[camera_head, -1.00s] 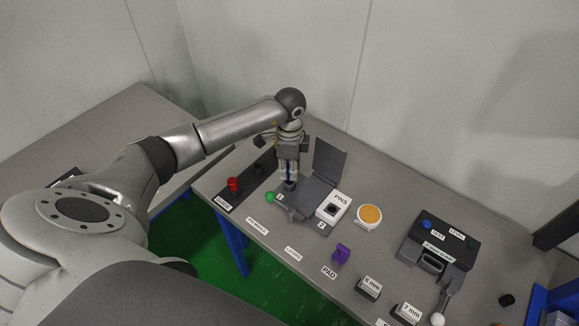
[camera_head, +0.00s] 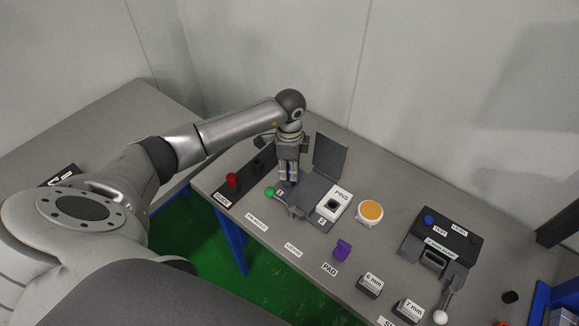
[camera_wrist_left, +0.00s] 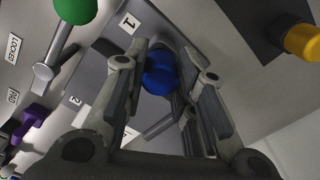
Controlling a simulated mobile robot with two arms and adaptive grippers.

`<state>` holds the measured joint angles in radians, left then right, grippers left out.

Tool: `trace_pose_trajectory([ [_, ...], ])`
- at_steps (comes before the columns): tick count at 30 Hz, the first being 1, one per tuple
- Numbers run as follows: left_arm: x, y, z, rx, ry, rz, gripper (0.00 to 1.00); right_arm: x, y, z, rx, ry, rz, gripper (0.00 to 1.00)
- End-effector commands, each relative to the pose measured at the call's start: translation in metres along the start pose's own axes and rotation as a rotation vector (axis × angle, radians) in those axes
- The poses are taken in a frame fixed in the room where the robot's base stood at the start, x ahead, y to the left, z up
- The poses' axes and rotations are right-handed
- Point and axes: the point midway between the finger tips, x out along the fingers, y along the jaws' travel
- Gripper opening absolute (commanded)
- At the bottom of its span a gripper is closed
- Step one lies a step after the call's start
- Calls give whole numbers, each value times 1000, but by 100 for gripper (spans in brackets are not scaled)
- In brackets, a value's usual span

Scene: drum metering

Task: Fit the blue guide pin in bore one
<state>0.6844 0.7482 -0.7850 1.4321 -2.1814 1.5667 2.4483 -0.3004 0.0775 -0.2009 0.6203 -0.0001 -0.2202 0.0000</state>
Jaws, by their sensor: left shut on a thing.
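My left gripper (camera_head: 289,180) points down over the grey fixture, at the bore-one end beside the label 1 (camera_head: 280,192). It is shut on the blue guide pin, whose round blue top (camera_wrist_left: 160,75) shows between the fingers in the left wrist view. The label 1 also shows there (camera_wrist_left: 129,22), just beyond the fingers. Bore one is hidden under the pin and fingers, so I cannot tell whether the pin is in it or above it. The label 2 (camera_head: 321,221) marks the fixture's other end. My right gripper is not in view.
A green ball-ended lever (camera_head: 270,191) lies close left of the gripper. A grey plate (camera_head: 330,155) stands upright behind it. The white PINS block (camera_head: 342,196), orange disc (camera_head: 370,211) and purple pad (camera_head: 342,250) are to the right. A red knob (camera_head: 233,180) is at left.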

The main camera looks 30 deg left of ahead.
Motion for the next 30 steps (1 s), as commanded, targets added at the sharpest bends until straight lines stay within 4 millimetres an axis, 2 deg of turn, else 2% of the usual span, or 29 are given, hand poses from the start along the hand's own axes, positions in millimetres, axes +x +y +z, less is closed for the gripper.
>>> trace_pose_trajectory([
  [12,12,0,0,0,-1,0,0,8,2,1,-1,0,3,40],
  [13,11,0,0,0,0,0,28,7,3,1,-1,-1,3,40],
  [18,10,0,0,0,0,0,50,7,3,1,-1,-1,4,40],
  [30,5,-1,0,0,1,-2,50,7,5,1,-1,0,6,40],
])
